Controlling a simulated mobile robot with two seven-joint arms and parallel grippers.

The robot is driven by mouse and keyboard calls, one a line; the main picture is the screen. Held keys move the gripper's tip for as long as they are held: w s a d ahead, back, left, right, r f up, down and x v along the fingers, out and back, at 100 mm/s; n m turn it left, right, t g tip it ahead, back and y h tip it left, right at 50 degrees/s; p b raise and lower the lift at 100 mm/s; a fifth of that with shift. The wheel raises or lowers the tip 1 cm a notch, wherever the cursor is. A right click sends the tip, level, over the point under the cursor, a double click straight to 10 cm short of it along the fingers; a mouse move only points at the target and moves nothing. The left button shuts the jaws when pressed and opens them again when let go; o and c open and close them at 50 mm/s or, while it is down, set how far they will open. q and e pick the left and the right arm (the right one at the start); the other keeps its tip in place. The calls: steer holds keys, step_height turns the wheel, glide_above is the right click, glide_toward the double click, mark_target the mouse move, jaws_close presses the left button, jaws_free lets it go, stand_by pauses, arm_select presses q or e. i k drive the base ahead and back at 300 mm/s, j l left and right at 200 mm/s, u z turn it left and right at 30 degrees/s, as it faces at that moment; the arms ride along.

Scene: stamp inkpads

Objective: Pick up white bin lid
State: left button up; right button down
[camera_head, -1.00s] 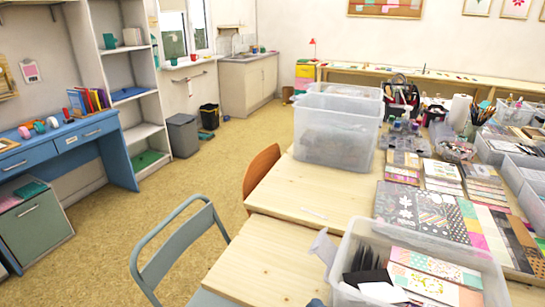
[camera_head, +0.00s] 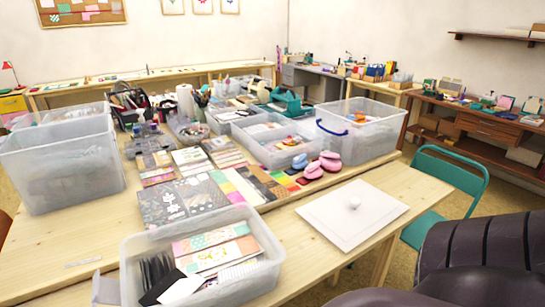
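A dark, ribbed part of my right arm fills the lower right corner of the head view. Neither gripper's fingers show in the frame. A gap of table edge and floor lies between the lid and the visible part of my arm.
A clear bin (camera_head: 212,254) holding papers and dark cards stands left of the lid. Pink and blue punches (camera_head: 322,165) and patterned paper sheets (camera_head: 185,202) lie behind it. A large clear bin (camera_head: 362,131) stands farther back. A teal chair (camera_head: 455,172) is at the right.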

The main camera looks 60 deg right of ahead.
mark_target(352, 213)
steer(key=k+j+z, duration=0.1)
steer(key=z, duration=2.1)
